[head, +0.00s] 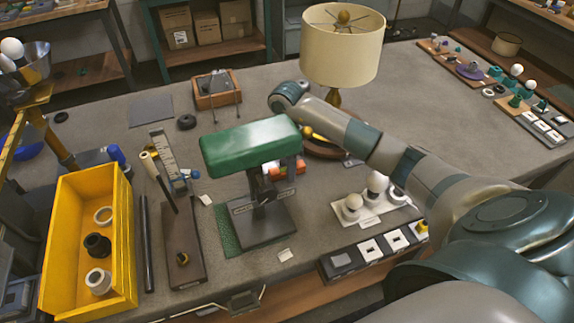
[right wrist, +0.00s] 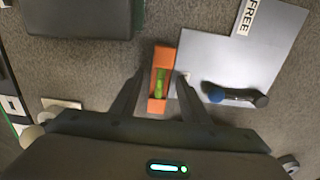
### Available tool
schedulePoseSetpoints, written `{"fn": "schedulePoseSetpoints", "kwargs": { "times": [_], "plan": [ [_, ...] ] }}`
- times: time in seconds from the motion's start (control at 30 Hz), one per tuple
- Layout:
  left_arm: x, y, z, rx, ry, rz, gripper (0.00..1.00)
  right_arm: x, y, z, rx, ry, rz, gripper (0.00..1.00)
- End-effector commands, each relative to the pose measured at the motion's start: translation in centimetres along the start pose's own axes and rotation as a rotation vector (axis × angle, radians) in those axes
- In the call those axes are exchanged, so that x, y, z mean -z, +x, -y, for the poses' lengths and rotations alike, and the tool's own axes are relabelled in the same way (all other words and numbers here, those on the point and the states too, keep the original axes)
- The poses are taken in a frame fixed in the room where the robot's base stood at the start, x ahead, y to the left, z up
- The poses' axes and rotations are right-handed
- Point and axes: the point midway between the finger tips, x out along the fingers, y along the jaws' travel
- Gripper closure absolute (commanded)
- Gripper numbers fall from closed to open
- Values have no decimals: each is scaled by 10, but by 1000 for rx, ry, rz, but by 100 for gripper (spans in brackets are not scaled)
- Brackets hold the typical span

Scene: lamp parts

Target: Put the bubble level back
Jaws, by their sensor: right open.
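The bubble level is an orange bar with a green vial (right wrist: 160,84) and lies on the grey bench top in the right wrist view. In the head view, orange parts (head: 299,167) show under the green padded block, partly hidden. My right gripper (right wrist: 160,77) is open, with its two dark fingers on either side of the level's long edges. I see a gap at the left finger; the right finger looks close to the level, and I cannot tell whether it touches. My left gripper is not in view.
The green block (head: 250,146) stands on a dark base (head: 266,222) close by. A flat silver plate (right wrist: 228,62) marked FREE lies right of the level. A yellow bin (head: 66,236) stands at left, a lamp (head: 340,45) behind. White bulbs (head: 352,202) stand at right.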

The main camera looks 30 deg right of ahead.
Motion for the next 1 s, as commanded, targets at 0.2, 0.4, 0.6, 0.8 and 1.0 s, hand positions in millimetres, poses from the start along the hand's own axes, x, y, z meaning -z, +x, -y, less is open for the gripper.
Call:
{"fn": "schedulePoseSetpoints", "kwargs": {
  "times": [0.2,0.4,0.6,0.8,1.0],
  "plan": [
    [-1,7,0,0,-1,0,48,0,-16,1,3,0,1,58],
    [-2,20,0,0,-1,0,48,0,-48,2,6,-1,0,58],
    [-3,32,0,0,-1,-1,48,0,-84,2,4,0,0,58],
    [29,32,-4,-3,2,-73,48,0,-110,1,3,0,-1,58],
    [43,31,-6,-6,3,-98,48,0,-120,0,1,1,0,58]
  ]
}}
